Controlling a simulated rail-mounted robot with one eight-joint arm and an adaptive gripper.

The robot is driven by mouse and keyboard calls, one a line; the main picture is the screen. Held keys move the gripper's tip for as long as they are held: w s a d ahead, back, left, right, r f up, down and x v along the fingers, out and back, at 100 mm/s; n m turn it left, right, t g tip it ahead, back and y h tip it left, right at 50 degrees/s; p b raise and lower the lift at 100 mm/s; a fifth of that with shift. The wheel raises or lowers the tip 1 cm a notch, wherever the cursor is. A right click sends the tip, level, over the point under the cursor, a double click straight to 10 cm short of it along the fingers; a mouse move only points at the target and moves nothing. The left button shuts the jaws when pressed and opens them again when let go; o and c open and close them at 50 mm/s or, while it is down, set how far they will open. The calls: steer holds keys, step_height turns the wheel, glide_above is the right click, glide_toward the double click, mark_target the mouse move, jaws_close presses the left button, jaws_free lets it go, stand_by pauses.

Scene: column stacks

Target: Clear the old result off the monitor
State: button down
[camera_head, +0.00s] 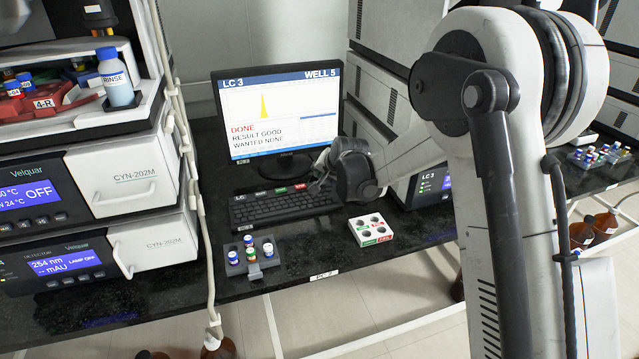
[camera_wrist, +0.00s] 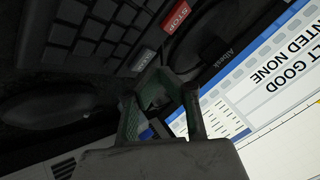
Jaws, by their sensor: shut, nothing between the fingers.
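The monitor (camera_head: 280,110) stands at the back of the bench. Its lit screen reads LC 3, WELL 5, DONE, RESULT GOOD, WANTED NONE, with a yellow peak. The dark keyboard (camera_head: 282,207) lies in front of it, with a green key (camera_head: 280,190) and a red key (camera_head: 299,187) along its back edge. In the wrist view the red key (camera_wrist: 176,14) reads STOP; a grey labelled key (camera_wrist: 146,60) beside it, its text unreadable, is close to my fingertips. My gripper (camera_head: 318,187) is shut and empty over the keyboard's right end; contact cannot be told.
A dark rack of capped vials (camera_head: 252,262) stands front left of the keyboard. A white tray (camera_head: 371,230) with round wells lies to the right. Instrument stacks flank the monitor. A hanging pale tube (camera_head: 186,150) runs down at the left.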

steer(key=shift+f, duration=0.1)
stand_by(0.3)
steer(key=shift+f+b, duration=0.3)
steer(key=shift+b, duration=0.15)
steer(key=shift+f+b, duration=0.35)
steer(key=shift+f, duration=0.1)
stand_by(0.5)
steer(key=shift+r, duration=0.1)
steer(key=shift+r+p, duration=0.35)
steer(key=shift+r, duration=0.45)
steer(key=shift+r+p, duration=1.25)
steer(key=shift+r, duration=1.2)
